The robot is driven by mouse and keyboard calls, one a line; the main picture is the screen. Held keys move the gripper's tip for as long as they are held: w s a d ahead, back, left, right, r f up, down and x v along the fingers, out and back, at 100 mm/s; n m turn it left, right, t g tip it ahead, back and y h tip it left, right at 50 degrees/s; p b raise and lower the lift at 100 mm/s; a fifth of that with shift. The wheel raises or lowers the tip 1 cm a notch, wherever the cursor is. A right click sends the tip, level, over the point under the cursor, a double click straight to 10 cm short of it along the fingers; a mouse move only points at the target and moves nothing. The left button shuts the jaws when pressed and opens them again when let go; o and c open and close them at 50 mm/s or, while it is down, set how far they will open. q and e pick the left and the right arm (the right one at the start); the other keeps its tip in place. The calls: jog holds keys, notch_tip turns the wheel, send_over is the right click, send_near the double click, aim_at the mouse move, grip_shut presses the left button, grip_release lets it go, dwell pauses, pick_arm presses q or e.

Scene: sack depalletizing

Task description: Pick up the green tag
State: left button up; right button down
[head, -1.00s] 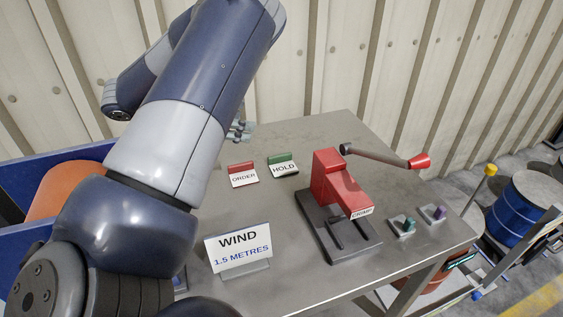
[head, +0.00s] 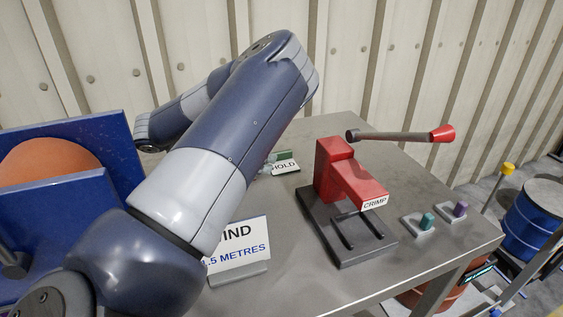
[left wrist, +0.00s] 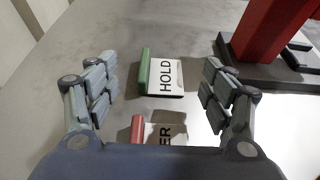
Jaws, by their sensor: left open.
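The green tag (head: 285,156), with a white card reading HOLD, lies on the grey table left of the red crimp press. In the left wrist view the green tag (left wrist: 144,73) lies ahead, between the two sides of my left gripper (left wrist: 160,90). The gripper is open with nothing between its fingers. In the head view the arm hides most of this gripper (head: 267,168); a bit of finger shows beside the tag. A red tag (left wrist: 138,130) with a white card lies nearer in the wrist view, partly hidden by the gripper body. My right gripper is not in view.
The red crimp press (head: 345,175) stands on a dark base right of the tag. A WIND sign (head: 240,250) stands at the front. Teal (head: 426,220) and purple (head: 460,209) pieces sit at the right. Blue panels with an orange drum (head: 60,165) are at the left.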

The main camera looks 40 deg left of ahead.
aim_at(279, 165)
pick_arm(q)
jog(key=x, duration=0.4)
jog(key=shift+d+f, duration=0.2)
jog(key=shift+d, duration=0.15)
jog(key=shift+w+d+f, duration=0.15)
jog(key=shift+w+f, duration=0.05)
jog(key=shift+w, duration=0.25)
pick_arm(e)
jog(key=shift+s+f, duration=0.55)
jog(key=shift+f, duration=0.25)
pick_arm(q)
jog(key=c, duration=1)
